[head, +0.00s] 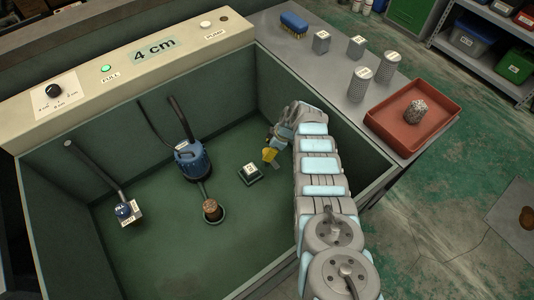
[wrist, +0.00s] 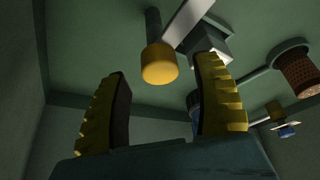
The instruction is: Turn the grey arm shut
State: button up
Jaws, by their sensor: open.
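In the wrist view a pale grey flat bar (wrist: 188,22), which looks like the grey arm, runs beside a dark square block (wrist: 206,46). A dark post with a yellow end (wrist: 159,64) stands at its lower end. My gripper (wrist: 162,95) is open, its two ridged yellow fingers apart with nothing between them. The yellow end shows beyond the gap, apart from the fingers. In the head view my gripper (head: 270,154) is low inside the green tank, just above and right of a pale marked cube (head: 249,169) on a dark base. The grey arm cannot be made out there.
In the tank stand a blue pump (head: 189,160), a rusty strainer (head: 212,210) and a blue float piece (head: 126,211). The tank's right wall is close to my arm. A control panel (head: 130,65) runs along the back. A red tray (head: 382,125) sits on the right bench.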

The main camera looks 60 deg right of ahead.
jog(key=shift+b+x, duration=0.45)
jog(key=shift+x, duration=0.4)
grip_shut()
